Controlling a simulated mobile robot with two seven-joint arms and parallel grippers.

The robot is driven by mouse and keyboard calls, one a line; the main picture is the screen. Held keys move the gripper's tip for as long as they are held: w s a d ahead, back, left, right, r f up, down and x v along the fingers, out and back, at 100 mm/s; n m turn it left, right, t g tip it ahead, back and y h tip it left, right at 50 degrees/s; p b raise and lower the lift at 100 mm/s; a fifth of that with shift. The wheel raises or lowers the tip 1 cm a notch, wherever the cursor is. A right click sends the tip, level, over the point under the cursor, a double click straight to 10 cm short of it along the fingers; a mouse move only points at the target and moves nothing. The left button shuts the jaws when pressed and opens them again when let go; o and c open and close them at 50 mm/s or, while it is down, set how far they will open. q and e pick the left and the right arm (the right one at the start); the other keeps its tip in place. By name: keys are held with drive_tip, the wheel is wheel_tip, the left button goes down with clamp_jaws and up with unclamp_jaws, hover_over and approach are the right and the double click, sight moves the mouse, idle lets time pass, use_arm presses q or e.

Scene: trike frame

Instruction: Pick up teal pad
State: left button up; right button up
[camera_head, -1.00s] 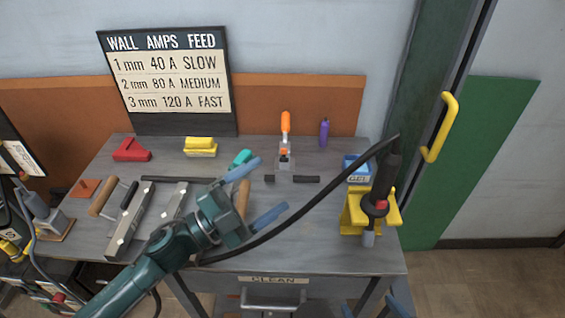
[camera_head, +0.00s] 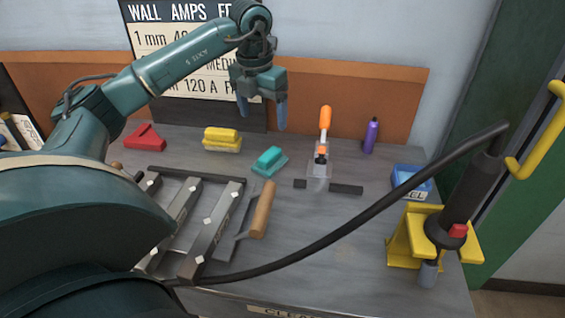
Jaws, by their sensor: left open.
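The teal pad (camera_head: 270,161) lies on the grey workbench (camera_head: 330,225), left of the orange-handled clamp and right of the yellow brush. My left gripper (camera_head: 263,112) is open and empty. Its two blue fingers point down, above and apart from the pad, in front of the sign. My right gripper is not in view.
A yellow brush (camera_head: 222,138), a red magnet-like block (camera_head: 145,137), an orange-handled clamp (camera_head: 322,150) and a purple bottle (camera_head: 371,135) stand around the pad. A wooden-handled tool (camera_head: 263,210) lies in front. A black torch (camera_head: 470,195) with a cable is in a yellow holder (camera_head: 405,245).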

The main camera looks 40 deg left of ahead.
use_arm(q)
hover_over(270, 153)
drive_tip(key=f, duration=0.4)
drive_tip(key=f+b, duration=0.1)
drive_tip(key=f, duration=0.1)
drive_tip(key=shift+s+a+f, duration=0.25)
drive_tip(key=shift+a+f, duration=0.05)
drive_tip(key=shift+a, duration=0.1)
drive_tip(key=f, duration=0.4)
drive_tip(key=shift+w+d+f+b, duration=0.1)
drive_tip(key=shift+d+f+b, duration=0.05)
drive_tip(key=shift+d+b, duration=0.25)
drive_tip(key=shift+f, duration=0.5)
drive_tip(key=shift+w, duration=0.1)
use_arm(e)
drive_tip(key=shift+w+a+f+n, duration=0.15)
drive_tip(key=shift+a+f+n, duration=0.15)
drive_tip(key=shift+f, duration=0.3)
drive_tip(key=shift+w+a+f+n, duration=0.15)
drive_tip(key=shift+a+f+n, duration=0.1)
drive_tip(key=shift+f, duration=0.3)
use_arm(q)
drive_tip(key=shift+c, duration=0.3)
